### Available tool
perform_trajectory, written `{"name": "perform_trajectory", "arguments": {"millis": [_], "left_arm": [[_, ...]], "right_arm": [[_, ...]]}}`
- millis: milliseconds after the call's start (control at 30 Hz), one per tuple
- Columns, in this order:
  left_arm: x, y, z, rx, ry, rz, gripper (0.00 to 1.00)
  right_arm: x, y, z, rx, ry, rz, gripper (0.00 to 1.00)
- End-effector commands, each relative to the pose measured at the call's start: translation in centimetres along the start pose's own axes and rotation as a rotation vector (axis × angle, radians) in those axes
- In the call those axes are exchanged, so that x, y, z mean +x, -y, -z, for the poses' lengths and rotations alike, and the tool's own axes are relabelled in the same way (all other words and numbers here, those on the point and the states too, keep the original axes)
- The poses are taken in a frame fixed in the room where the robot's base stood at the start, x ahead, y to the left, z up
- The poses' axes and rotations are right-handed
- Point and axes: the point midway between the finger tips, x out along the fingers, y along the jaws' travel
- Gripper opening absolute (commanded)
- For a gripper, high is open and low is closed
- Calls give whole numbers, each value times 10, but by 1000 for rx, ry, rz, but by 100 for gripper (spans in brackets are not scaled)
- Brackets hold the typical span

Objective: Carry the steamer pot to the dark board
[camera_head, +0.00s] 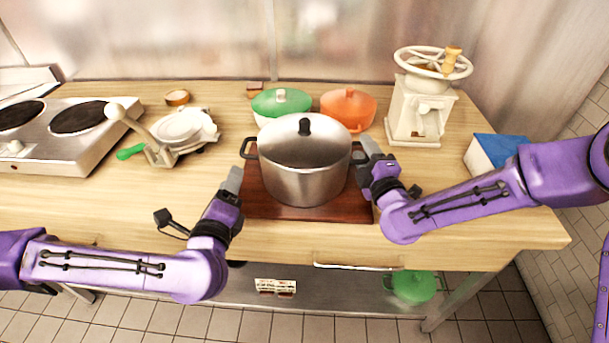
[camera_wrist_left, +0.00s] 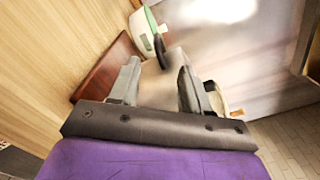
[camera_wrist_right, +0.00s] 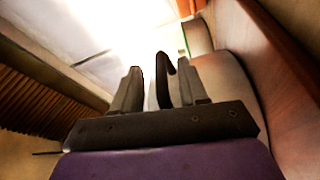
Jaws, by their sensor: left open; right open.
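The steamer pot (camera_head: 304,170) is a steel pot with a lid, a black knob and a black handle on each side. It stands upright on the dark board (camera_head: 262,205), a reddish-brown board on the counter. My left gripper (camera_head: 236,180) is open at the pot's left side, a little short of the left handle (camera_head: 249,148). My right gripper (camera_head: 370,150) is open at the right handle; in the right wrist view that handle (camera_wrist_right: 166,80) shows between the fingers. In the left wrist view the left fingers (camera_wrist_left: 158,82) stand apart, with the handle (camera_wrist_left: 160,48) beyond them.
Behind the pot are a green-lidded pot (camera_head: 281,102) and an orange pot (camera_head: 348,107). A cream hand-wheel grinder (camera_head: 418,105) and a blue-topped box (camera_head: 495,152) stand at right. A double hotplate (camera_head: 70,140) and a white press-like tool (camera_head: 180,133) stand at left. Front-left counter is clear.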

Motion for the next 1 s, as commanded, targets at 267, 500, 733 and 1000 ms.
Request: {"name": "perform_trajectory", "arguments": {"millis": [267,500,733,1000], "left_arm": [[-3,0,0,0,1,0,47],[-3,0,0,0,1,0,47],[-3,0,0,0,1,0,47],[-2,0,0,0,1,0,47]], "right_arm": [[-45,0,1,-3,-3,4,43],[-101,0,1,-3,-2,2,43],[-121,0,1,-1,-1,0,43],[-120,0,1,-1,-1,0,43]]}}
